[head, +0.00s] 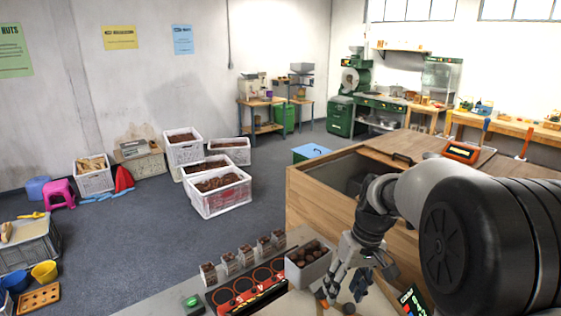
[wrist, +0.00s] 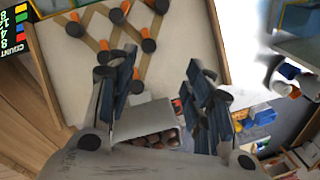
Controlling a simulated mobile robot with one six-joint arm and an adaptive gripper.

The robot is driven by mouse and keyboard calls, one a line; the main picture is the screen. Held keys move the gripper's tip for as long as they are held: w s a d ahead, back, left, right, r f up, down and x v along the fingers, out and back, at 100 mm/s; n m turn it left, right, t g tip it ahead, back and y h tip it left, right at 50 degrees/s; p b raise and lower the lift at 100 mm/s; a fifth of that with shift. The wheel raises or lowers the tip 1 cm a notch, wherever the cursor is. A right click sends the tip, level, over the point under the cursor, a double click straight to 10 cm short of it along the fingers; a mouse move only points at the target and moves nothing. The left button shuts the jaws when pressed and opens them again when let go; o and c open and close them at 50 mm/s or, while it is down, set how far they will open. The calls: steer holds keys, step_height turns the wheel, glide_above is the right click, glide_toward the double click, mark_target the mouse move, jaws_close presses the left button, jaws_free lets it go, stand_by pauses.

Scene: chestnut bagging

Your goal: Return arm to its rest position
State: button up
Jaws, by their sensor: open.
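My gripper (head: 350,286) hangs from my arm at the lower right of the head view, just right of a grey tub. In the wrist view my gripper (wrist: 157,88) has its two dark fingers well apart, with nothing held between them. The grey tub (head: 318,272) holds brown chestnuts; chestnuts (wrist: 160,138) also show low between the fingers in the wrist view. Several small bags with brown contents (head: 229,262) stand in a row left of the tub.
A black and red tray with round orange rings (head: 222,297) lies before the bags. A large wooden bin (head: 310,205) stands close behind my gripper. A count panel (wrist: 14,22) and wooden lattice (wrist: 110,45) show in the wrist view. White crates (head: 222,202) stand on the floor farther back.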

steer(key=s+a+r+m+t+h, duration=0.1)
steer(key=s+a+r+t, duration=0.1)
steer(key=s+r, duration=0.8)
steer(key=s+f+m+t+h+b, duration=0.1)
steer(key=s+f+t+b, duration=0.1)
steer(key=s, duration=1.3)
steer(key=shift+s+d+f+t, duration=0.15)
steer(key=shift+s+f+t, duration=0.05)
steer(key=shift+f+t, duration=0.25)
steer(key=shift+o, duration=0.2)
steer(key=shift+w, duration=0.1)
